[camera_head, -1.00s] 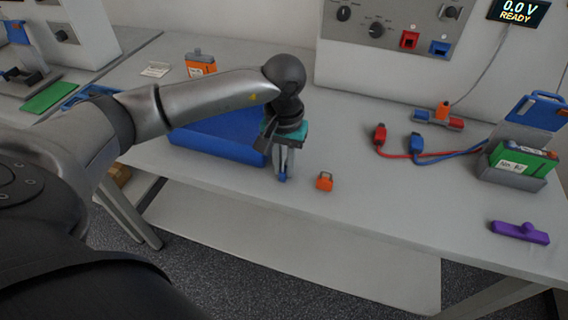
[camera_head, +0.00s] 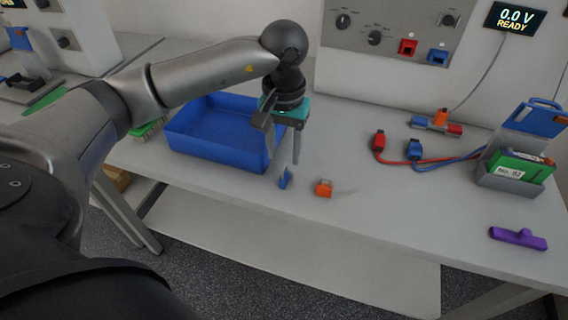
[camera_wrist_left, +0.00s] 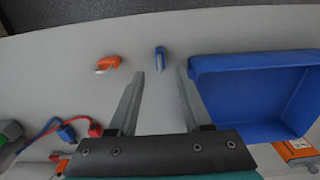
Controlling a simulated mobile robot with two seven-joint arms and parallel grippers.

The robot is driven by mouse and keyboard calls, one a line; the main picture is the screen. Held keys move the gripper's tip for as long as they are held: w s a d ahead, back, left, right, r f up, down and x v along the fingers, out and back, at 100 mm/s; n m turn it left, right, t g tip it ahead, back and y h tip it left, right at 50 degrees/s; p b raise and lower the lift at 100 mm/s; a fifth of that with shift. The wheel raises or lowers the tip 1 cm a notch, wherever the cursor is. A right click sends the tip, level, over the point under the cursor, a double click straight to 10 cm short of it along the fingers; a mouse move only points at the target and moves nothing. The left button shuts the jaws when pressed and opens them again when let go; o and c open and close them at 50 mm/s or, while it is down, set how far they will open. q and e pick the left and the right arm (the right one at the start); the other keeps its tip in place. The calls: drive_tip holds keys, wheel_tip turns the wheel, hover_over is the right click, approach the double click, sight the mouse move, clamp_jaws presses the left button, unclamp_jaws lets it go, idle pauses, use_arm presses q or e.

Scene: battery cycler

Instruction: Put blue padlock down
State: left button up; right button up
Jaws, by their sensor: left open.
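The blue padlock (camera_head: 285,177) rests on the table near its front edge, just left of the orange padlock (camera_head: 323,187). My left gripper (camera_head: 284,160) is open and empty, raised above and behind the blue padlock. In the left wrist view, the blue padlock (camera_wrist_left: 160,59) lies beyond the spread fingers (camera_wrist_left: 160,75), apart from them. The orange padlock (camera_wrist_left: 107,64) lies to its left there. My right gripper is in neither view.
An open blue bin (camera_head: 215,135) stands left of my gripper. Red and blue cable plugs (camera_head: 414,150), a grey holder with a green battery pack (camera_head: 515,175) and a purple object (camera_head: 518,238) are to the right. The table's front edge is close to the padlocks.

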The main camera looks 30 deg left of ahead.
sight(284, 167)
use_arm(q)
wheel_tip(284, 167, up, 6)
drive_tip(key=shift+f, duration=0.2)
idle(0.5)
